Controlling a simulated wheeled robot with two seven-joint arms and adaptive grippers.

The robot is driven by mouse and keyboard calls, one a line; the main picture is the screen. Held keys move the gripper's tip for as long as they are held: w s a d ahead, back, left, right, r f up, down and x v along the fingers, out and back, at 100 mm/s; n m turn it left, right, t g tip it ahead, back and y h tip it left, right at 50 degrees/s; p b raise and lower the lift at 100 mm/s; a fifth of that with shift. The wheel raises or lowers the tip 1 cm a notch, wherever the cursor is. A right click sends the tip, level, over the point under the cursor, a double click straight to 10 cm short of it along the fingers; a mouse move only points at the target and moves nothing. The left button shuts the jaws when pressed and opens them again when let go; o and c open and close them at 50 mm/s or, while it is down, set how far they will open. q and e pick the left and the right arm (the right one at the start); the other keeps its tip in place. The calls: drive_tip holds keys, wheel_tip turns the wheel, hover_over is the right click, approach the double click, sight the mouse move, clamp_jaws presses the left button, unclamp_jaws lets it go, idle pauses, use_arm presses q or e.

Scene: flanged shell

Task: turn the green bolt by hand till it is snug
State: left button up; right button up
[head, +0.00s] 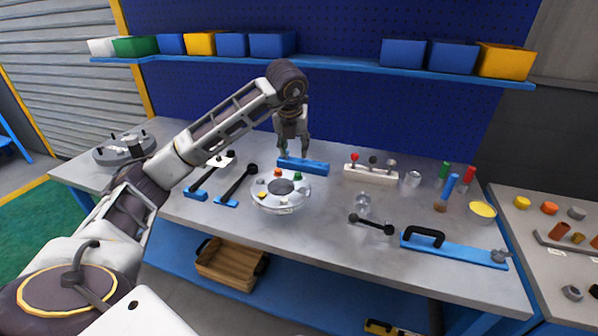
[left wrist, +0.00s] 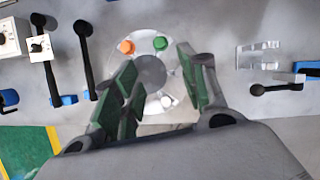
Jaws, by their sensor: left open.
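The flanged shell (head: 282,205) is a pale round part with a dark centre opening, standing on the grey bench. The green bolt (head: 298,177) is on its flange at the back right, beside an orange bolt (head: 278,172); a yellow one (head: 262,195) is at the front left. In the left wrist view the green bolt (left wrist: 160,43) shows near the flange's far edge, between the fingers' lines. My left gripper (head: 294,154) is open and empty, pointing down, above and apart from the bolt. Its green-padded fingers (left wrist: 157,70) frame the shell in the wrist view. My right gripper is not visible.
A blue bar (head: 314,167) lies behind the shell. Black-handled tools (head: 238,185) lie to its left. The front bench strip is clear.

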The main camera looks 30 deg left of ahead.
sight(298, 175)
use_arm(q)
drive_tip(key=x, duration=1.2)
drive_tip(key=shift+s, duration=0.1)
drive_tip(key=shift+x, duration=1)
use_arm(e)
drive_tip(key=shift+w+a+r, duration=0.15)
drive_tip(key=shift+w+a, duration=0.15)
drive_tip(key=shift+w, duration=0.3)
use_arm(q)
clamp_jaws()
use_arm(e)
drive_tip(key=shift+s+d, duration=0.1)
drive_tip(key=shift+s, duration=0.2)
use_arm(q)
drive_tip(key=shift+b, duration=0.3)
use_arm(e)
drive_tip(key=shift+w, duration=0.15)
